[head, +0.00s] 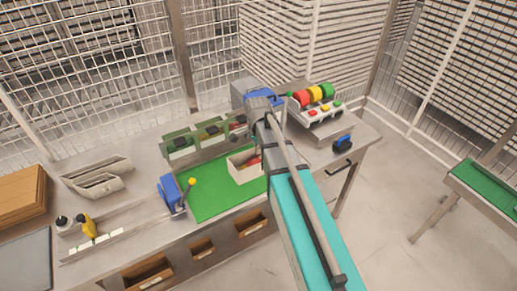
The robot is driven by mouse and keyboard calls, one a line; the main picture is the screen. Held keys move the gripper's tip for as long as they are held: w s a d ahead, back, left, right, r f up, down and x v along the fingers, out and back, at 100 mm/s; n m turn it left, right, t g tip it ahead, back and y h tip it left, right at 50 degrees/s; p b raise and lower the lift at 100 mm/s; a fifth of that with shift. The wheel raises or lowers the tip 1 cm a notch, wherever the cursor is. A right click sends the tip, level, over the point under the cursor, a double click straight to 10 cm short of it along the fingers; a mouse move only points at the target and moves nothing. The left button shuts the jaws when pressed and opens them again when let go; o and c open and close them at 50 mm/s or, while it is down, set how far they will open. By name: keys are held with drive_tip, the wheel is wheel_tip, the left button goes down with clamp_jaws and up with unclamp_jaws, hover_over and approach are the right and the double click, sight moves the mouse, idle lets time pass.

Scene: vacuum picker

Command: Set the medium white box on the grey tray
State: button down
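An off-white, open-topped box (240,172) stands at the right part of the green mat on the bench, partly behind my arm. Something red shows inside it. I cannot tell whether it is the medium white box. A flat grey surface (27,264) at the lower left edge may be the grey tray; it is cut off by the frame, and its visible part is bare. My teal arm reaches in from the bottom, and my gripper (260,112) is at its far end, above the back of the bench. Its fingers cannot be made out, nor whether it holds anything.
Light grey open bins (95,178) stand at the bench's left. A blue device with a yellow knob (172,192) is beside the green mat (215,195). Green bins (195,140) line the back. Red, yellow and green rolls (314,95) stand behind right. Wire mesh fences the back.

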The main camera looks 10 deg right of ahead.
wheel_tip(320, 180, down, 7)
drive_tip(key=b, duration=0.7)
idle(0.6)
